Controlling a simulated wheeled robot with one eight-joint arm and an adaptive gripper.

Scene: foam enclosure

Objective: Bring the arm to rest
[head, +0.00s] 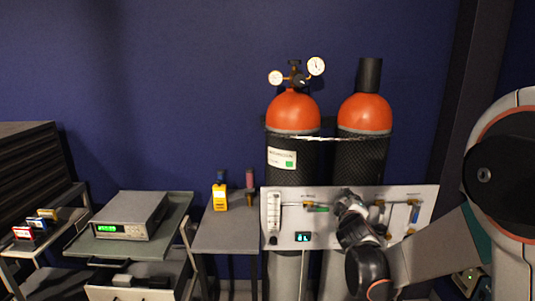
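My arm (435,250) reaches in from the right side of the head view. It ends at my gripper (347,197), which is in front of the white valve panel (287,236), near its middle. The gripper is small and dark here, and I cannot tell whether its fingers are open or shut, or whether they touch a fitting on the panel. The wrist hides part of the panel's lower middle.
Two orange-topped gas cylinders (292,112) stand behind the panel, with gauges (316,66) on the left one. A grey table (228,236) holds a yellow handheld meter (220,197). A cart at left carries a grey instrument (130,215).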

